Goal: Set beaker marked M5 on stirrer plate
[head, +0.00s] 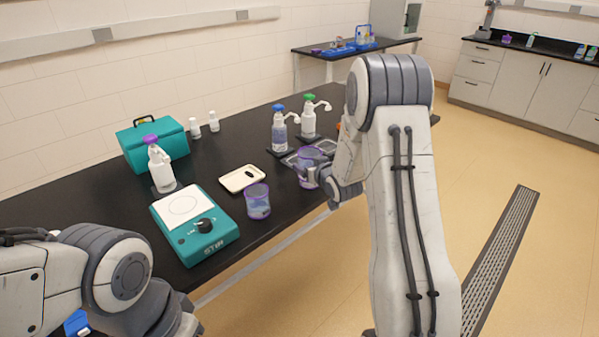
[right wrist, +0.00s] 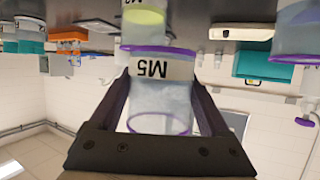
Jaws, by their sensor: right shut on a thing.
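The beaker marked M5 (right wrist: 160,90) is clear with purple rims, and its label appears upside down in the right wrist view. My right gripper (right wrist: 158,115) is shut on it, one finger on each side. In the head view the beaker (head: 309,158) is at the bench's front edge, by the bottle trays; whether it touches the bench I cannot tell.
A second purple-rimmed beaker (head: 257,203) stands just right of the stirrer. A cream tray (head: 242,179) lies behind it. Pump bottles stand with purple (head: 160,168), blue (head: 279,132) and green (head: 309,120) tops. A teal case (head: 153,147) is at the back.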

